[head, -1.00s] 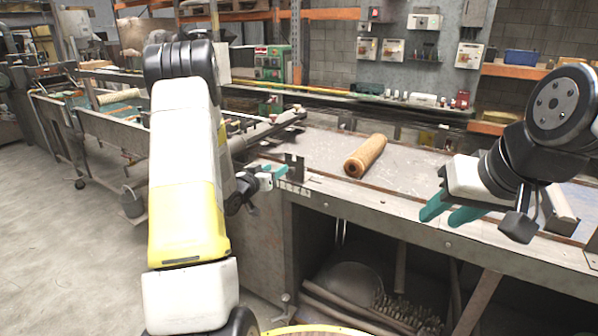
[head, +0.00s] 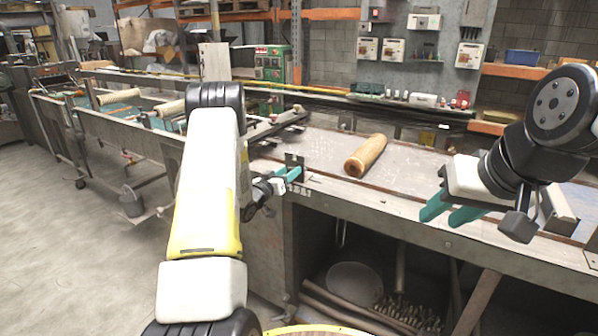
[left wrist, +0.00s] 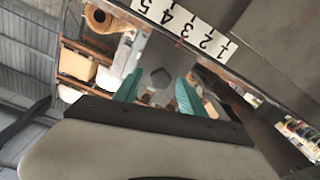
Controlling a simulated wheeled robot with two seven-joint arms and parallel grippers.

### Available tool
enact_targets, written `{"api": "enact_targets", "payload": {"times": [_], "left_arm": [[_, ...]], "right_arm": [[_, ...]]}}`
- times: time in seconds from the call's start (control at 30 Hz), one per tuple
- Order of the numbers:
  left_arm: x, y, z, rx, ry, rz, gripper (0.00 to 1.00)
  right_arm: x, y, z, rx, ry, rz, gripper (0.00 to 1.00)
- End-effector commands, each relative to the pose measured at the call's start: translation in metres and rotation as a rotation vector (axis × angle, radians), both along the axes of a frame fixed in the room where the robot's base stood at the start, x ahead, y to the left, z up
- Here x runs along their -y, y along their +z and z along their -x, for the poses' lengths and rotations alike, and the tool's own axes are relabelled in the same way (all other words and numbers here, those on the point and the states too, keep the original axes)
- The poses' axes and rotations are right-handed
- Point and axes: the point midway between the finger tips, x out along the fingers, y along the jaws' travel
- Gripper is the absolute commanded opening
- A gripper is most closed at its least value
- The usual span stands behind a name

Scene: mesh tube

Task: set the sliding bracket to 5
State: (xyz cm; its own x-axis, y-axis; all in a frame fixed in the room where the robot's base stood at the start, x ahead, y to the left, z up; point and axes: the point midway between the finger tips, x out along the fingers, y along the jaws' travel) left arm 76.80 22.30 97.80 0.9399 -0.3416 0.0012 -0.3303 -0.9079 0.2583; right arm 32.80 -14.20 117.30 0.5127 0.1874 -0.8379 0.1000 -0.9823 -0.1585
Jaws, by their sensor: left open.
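The sliding bracket (head: 295,160) is a small dark upright piece at the left end of the bench's front edge. Its white number scale (head: 299,189) is on the front edge below it. In the left wrist view the scale (left wrist: 185,30) reads 5 to 1, and a small red mark lies beside the 3. My left gripper (head: 288,178) is open at the bracket, its teal fingers partly overlapping it. In the left wrist view a grey piece, probably the bracket (left wrist: 172,62), shows between the fingers; contact cannot be told. My right gripper (head: 453,212) is apart, over the bench's front edge, its teal fingers separated.
A tan roll (head: 365,156) lies on the bench top (head: 320,150) to the right of the bracket. A dark rail (head: 275,128) runs behind the bracket. The bench's lower shelf holds a round pan (head: 354,284) and other items. Open floor is at left.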

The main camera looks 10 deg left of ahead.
Motion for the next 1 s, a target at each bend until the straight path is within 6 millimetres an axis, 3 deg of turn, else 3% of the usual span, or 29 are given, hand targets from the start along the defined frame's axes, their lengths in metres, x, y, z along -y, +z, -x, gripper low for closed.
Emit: {"api": "enact_targets", "payload": {"times": [0.17,0.4,1.0], "left_arm": [[-0.0001,-0.0002,0.0001,-0.001,0.0,0.0,0.48],[-0.0001,-0.0002,0.0002,-0.001,0.001,0.0,0.01],[-0.0001,-0.0003,0.0004,-0.001,0.001,0.0,0.0]], "right_arm": [[0.0,0.0,0.0,0.0,0.0,0.0,0.36],[0.0,0.0,0.0,0.0,0.0,0.0,0.36],[0.0,0.0,0.0,0.0,0.0,0.0,0.36]]}}
